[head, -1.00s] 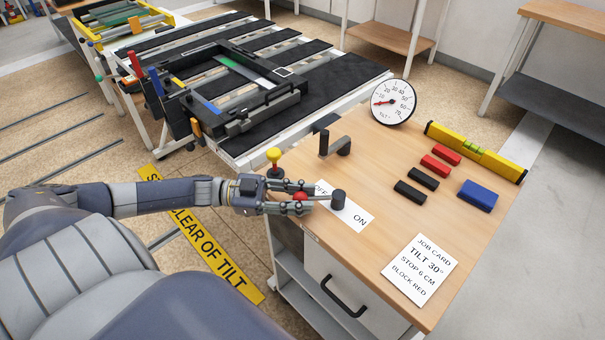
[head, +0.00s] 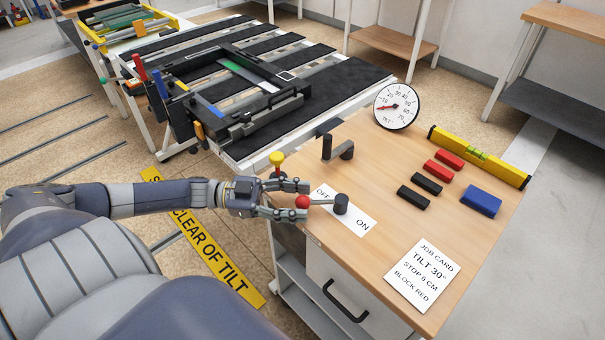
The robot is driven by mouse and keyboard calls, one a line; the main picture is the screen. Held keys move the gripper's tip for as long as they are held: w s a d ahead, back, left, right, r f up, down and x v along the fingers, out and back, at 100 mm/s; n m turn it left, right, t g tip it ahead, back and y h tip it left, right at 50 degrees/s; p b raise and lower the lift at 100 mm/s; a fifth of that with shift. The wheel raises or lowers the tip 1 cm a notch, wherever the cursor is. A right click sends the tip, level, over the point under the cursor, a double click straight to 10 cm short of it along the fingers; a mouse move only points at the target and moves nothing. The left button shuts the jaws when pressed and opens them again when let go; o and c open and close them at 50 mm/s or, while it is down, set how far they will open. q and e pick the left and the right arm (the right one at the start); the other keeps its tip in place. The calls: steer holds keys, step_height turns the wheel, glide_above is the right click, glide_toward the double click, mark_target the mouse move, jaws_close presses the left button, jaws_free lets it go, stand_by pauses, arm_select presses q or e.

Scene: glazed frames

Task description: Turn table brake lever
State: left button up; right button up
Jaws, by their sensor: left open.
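The brake lever (head: 322,202) is a thin grey bar on a dark round pivot (head: 341,204), with a red ball knob (head: 302,202) at its left end. It lies over a white OFF/ON plate (head: 358,222) on the wooden bench, its knob end by the OFF side. My left gripper (head: 306,201) is open at the bench's left edge, its fingers on either side of the red knob. I cannot tell whether they touch it. My right gripper is not in view.
A yellow-knobbed lever (head: 277,160) stands just behind my left gripper. A dark crank (head: 337,150), dial gauge (head: 396,106), yellow level (head: 478,157), red and black blocks, blue block (head: 481,200) and job card (head: 423,275) are on the bench. The tilting table (head: 330,100) stands behind.

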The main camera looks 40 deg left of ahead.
arm_select(q)
steer(key=v, duration=1)
steer(key=shift+a, duration=0.35)
steer(key=shift+s, duration=0.1)
